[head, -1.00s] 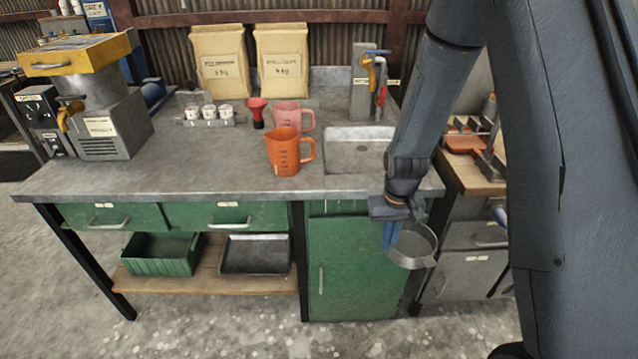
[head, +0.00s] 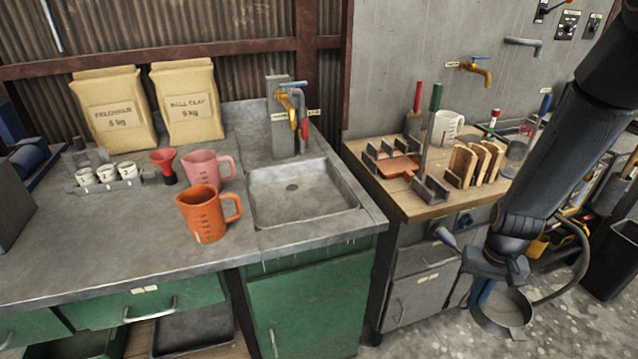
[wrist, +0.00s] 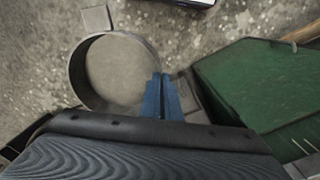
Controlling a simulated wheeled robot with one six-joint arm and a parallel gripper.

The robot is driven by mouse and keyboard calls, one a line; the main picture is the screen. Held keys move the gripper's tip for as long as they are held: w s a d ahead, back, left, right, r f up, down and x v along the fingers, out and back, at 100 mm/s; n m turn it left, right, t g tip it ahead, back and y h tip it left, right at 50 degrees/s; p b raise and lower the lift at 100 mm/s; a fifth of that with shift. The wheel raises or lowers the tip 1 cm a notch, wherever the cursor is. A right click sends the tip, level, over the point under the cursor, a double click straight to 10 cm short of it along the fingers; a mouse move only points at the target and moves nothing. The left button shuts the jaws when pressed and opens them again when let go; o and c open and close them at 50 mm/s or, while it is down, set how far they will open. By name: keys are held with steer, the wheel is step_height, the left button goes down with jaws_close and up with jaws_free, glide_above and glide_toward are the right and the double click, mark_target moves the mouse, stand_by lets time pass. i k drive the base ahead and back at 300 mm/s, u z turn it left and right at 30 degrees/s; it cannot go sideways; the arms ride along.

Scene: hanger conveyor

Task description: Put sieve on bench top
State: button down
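The sieve (head: 503,312) is a round grey metal ring with a small tab on its rim. My gripper (head: 481,292) holds it in front of the wooden-topped cabinet, below the height of the tops. In the wrist view the blue fingers (wrist: 161,97) are together at the rim of the sieve (wrist: 112,72), with floor below it. The grey bench top (head: 110,235) lies to the left, with a sink (head: 300,192) at its right end. An orange jug (head: 205,215), a pink jug (head: 205,168) and a red funnel (head: 164,165) stand on it.
Two paper bags (head: 190,105) and small white cups (head: 107,174) stand farther back. A tap (head: 292,105) rises behind the sink. The wooden top (head: 425,205) at right holds racks and tools. The bench's front left stretch is clear.

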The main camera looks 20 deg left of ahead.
mark_target(114, 227)
steer(key=z, duration=1.35)
steer(key=k, duration=1.85)
steer(key=u, duration=1.9)
